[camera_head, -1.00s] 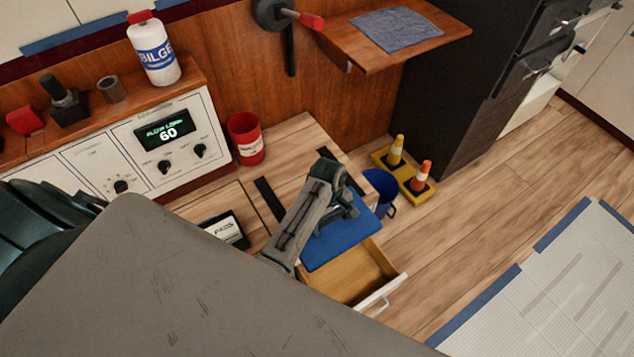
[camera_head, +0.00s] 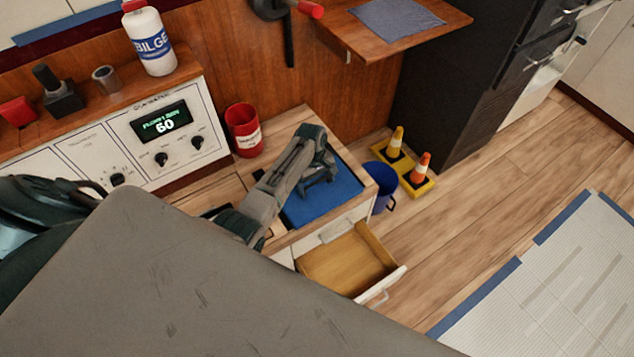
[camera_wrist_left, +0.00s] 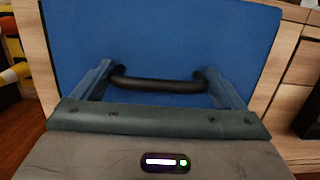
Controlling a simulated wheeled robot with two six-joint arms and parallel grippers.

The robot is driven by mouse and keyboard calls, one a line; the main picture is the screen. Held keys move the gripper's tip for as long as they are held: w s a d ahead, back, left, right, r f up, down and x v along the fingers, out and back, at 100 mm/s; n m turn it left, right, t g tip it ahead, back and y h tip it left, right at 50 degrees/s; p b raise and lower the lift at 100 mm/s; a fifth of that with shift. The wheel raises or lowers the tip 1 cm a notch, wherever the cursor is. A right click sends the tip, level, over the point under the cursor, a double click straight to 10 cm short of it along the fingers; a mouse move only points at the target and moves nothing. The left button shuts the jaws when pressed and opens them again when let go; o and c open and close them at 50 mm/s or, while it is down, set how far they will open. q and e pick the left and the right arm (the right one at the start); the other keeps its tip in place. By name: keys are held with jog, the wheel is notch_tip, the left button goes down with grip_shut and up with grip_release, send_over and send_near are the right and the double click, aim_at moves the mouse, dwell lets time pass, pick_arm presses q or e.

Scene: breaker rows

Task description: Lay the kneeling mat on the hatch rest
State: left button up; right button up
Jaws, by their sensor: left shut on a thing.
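The kneeling mat is a blue rectangular pad (camera_head: 325,206) with a black bar handle, which shows in the left wrist view (camera_wrist_left: 158,84). My left gripper (camera_head: 319,178) is shut on this handle, with a finger at each end of it. In the head view the mat is over the pale wooden cabinet top with black strips (camera_head: 293,123), which appears to be the hatch rest. The mat looks nearly flat, its near edge by the cabinet's front edge. I cannot tell whether it touches the top. The arm hides part of it. My right gripper is not in view.
An open, empty drawer (camera_head: 345,262) juts out below the mat. A blue bucket (camera_head: 383,183) and a yellow base with two cones (camera_head: 409,170) stand on the floor to the right.

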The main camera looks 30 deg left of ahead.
pick_arm(q)
jog(key=o, duration=0.8)
jog(key=shift+f, duration=0.1)
jog(key=shift+r, duration=0.2)
notch_tip(320, 180, up, 12)
jog(key=a+p, duration=0.1)
jog(key=shift+w+a, duration=0.25)
jog(key=shift+w, duration=0.2)
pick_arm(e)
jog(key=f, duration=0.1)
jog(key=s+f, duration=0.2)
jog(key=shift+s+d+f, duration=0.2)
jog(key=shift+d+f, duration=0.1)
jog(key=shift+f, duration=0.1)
pick_arm(q)
jog(key=shift+f, duration=0.15)
